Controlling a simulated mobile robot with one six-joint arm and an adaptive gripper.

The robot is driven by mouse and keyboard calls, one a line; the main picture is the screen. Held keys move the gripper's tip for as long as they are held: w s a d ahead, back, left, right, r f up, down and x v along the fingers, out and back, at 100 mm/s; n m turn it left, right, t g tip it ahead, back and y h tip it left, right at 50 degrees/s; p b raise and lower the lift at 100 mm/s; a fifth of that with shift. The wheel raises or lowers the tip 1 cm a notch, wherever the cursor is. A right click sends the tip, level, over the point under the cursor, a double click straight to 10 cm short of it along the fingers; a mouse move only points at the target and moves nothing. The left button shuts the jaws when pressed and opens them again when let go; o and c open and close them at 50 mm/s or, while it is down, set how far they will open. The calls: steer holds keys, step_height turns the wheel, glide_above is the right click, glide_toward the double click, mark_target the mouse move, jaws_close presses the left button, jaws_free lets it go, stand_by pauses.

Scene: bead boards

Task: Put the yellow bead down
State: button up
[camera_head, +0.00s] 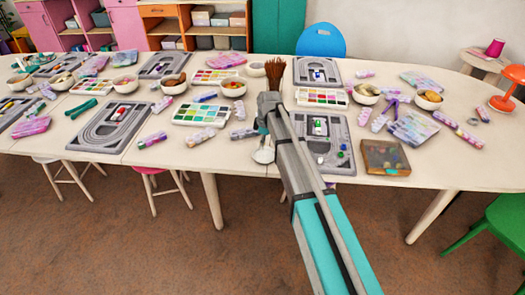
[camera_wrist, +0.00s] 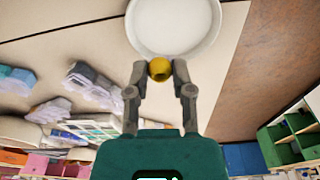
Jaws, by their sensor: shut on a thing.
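My gripper (camera_wrist: 160,75) is shut on the yellow bead (camera_wrist: 159,69), held between its fingertips in the wrist view. A round white dish (camera_wrist: 173,25) lies just beyond the fingertips in that view; I cannot tell the height between bead and dish. In the head view my gripper (camera_head: 264,134) is over the table's front part, left of a grey bead board (camera_head: 340,161). A small white part of what seems to be the dish (camera_head: 263,155) shows below it. The bead is hidden there by my gripper and arm.
The white table (camera_head: 450,165) is crowded. A paint set (camera_head: 202,113) stands left of my gripper and a brush pot (camera_head: 269,101) behind it. A brown box (camera_head: 386,158) sits right of the near board. The table's front edge is close.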

mark_target(262, 153)
stand_by(0.3)
steer(key=shift+w+a+f+b, duration=0.25)
steer(key=shift+w+f+b, duration=0.2)
steer(key=shift+f+b, duration=0.25)
step_height(262, 153, down, 2)
steer(key=shift+s+f+b, duration=0.1)
steer(key=shift+f+b, duration=0.15)
steer(key=shift+b, duration=0.95)
steer(key=shift+s, duration=0.1)
steer(key=shift+s+f+b, duration=0.1)
steer(key=shift+f+b, duration=0.1)
steer(key=shift+b, duration=0.2)
steer(key=o, duration=0.5)
steer(key=shift+d, duration=0.1)
steer(key=shift+o, duration=1.3)
steer(key=shift+f, duration=0.1)
steer(key=shift+w, duration=0.2)
